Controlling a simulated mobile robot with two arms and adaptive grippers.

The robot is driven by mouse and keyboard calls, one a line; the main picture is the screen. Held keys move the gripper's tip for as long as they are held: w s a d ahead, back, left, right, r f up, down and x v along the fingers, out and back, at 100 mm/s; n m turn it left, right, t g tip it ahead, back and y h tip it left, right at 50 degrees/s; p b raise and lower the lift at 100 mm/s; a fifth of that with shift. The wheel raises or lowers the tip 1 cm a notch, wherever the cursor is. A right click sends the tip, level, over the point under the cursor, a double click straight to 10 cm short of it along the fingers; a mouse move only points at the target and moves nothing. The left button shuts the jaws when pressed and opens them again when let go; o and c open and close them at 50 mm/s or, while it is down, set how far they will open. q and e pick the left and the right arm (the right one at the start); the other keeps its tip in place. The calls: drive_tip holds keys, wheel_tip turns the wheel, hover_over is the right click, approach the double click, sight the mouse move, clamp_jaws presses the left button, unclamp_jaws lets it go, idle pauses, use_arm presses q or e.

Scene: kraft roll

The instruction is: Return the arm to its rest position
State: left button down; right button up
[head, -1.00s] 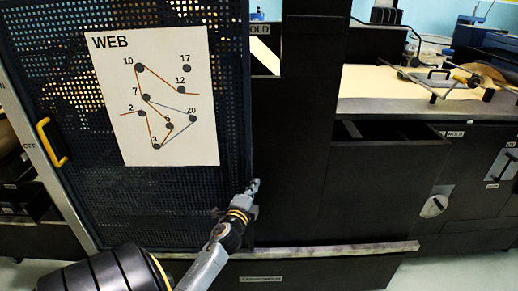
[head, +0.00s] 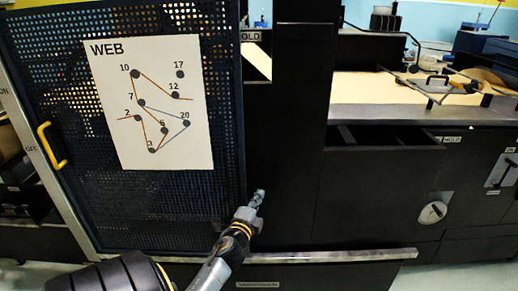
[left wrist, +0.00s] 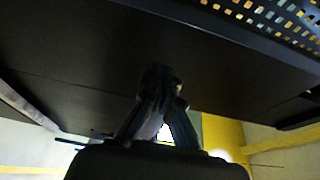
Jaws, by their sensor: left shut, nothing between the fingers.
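My left gripper (head: 258,197) reaches in from the bottom of the head view. It is in front of the dark machine panel, just right of the perforated door's edge. Its fingers are together with nothing between them. In the left wrist view the gripper (left wrist: 163,80) shows as closed fingers against the dark panel (left wrist: 70,55). Whether the fingertips touch the panel I cannot tell. My right gripper does not show in either view.
The perforated door (head: 215,100) carries a white WEB chart (head: 150,105) and a yellow handle (head: 53,145). A metal ledge (head: 340,256) runs low across the machine. A worktop (head: 385,90) with tools stands at the right, above an open drawer (head: 385,135).

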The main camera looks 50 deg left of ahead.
use_arm(q)
drive_tip(key=v, duration=0.6)
drive_tip(key=shift+s+a+b, duration=0.2)
drive_tip(key=shift+s+b, duration=0.1)
drive_tip(key=shift+s, duration=0.05)
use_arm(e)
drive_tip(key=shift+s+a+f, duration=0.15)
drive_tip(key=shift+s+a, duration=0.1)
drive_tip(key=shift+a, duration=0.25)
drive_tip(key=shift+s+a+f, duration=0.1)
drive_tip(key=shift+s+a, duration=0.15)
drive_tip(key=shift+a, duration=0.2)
